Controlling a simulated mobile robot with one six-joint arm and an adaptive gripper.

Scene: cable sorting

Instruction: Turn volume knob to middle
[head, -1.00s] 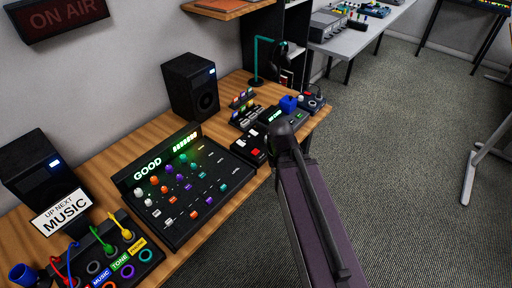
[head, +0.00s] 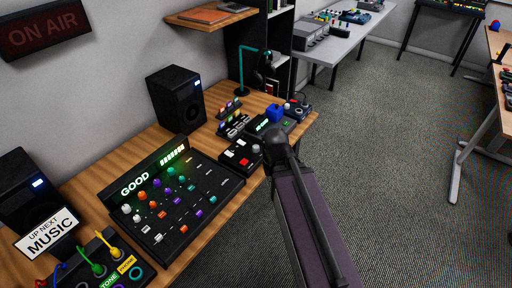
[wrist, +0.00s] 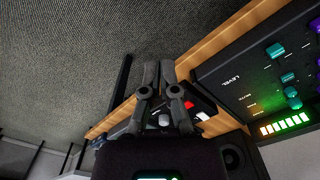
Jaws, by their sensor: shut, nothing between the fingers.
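The mixer (head: 222,166) is a black console with rows of coloured knobs and a lit "GOOD" display; no knob is readable as "volume". A small black box (head: 229,166) beside it has red and white buttons and a pale round knob (head: 256,149). My gripper (wrist: 159,66) shows shut and empty in the wrist view, its fingers over the grey carpet beside the desk edge. The mixer shows at right there, with teal knobs (wrist: 275,50) and a "LEVEL" label. In the head view my arm's dark end is beside the box and hides the fingers.
Two black speakers (head: 176,100) stand on the wooden desk (head: 140,160). A blue-topped device (head: 275,112) and a small control box (head: 298,108) sit at its far end. An "UP NEXT MUSIC" sign (head: 46,234) is at left. Open carpet (head: 400,200) lies right of the desk.

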